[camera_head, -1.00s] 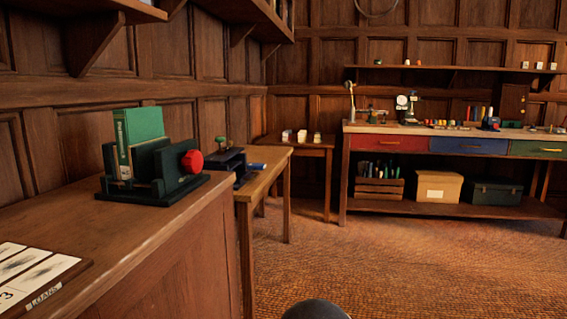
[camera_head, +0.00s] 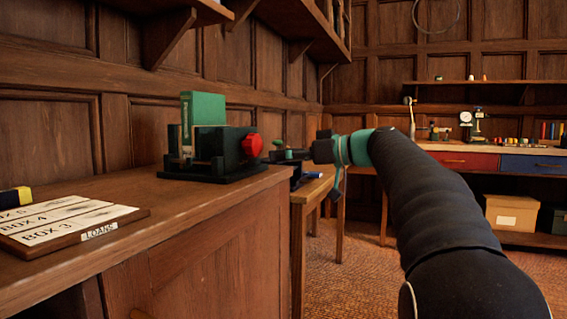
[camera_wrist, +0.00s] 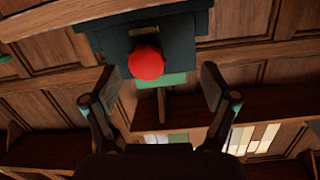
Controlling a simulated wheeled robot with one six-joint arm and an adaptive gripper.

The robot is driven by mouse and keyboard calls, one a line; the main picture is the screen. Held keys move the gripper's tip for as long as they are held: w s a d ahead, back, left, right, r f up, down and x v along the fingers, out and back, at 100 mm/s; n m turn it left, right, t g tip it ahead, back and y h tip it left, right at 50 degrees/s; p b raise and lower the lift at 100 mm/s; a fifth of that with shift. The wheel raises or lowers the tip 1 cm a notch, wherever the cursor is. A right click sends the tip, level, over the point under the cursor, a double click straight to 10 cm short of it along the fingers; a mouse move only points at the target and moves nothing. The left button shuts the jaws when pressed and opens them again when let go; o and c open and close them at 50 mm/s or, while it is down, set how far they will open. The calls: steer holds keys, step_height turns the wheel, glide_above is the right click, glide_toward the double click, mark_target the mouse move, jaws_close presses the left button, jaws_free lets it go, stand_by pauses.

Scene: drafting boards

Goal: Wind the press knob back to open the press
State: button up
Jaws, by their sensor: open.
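The press (camera_head: 222,150) is a dark green frame on a flat base, standing on the wooden cabinet top. A green book (camera_head: 203,108) stands upright between its plates. The red knob (camera_head: 252,145) sticks out of its right side. My gripper (camera_head: 282,155) is just right of the knob, pointing at it. In the wrist view, which looks upside down, my gripper (camera_wrist: 158,84) is open, with one finger on each side and nothing between. There the knob (camera_wrist: 146,64) faces the camera between and beyond the fingertips, with the press (camera_wrist: 112,45) behind it. The gap to the knob is hard to judge.
A board of labelled cards (camera_head: 70,226) marked LOANS lies on the cabinet top (camera_head: 190,205) at the left. A lower side table (camera_head: 312,188) is beyond the cabinet. A workbench (camera_head: 490,150) with tools stands at the back right. Open floor lies between.

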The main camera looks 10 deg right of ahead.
mark_target(260, 145)
steer(key=shift+n+t+y, duration=0.3)
steer(key=shift+n+y, duration=0.5)
steer(key=shift+n, duration=0.1)
steer(key=shift+w+a+r+p, duration=0.35)
steer(key=shift+w+a, duration=0.65)
steer(key=shift+w, duration=0.35)
steer(key=shift+w+a+r+p, duration=0.35)
steer(key=shift+w+a, duration=0.7)
steer(key=shift+w, duration=0.35)
steer(key=shift+w+a+r+p, duration=0.25)
steer(key=shift+w+a+p, duration=0.15)
steer(key=shift+w+a, duration=0.8)
steer(key=shift+w+d, duration=0.15)
steer(key=shift+d, duration=0.05)
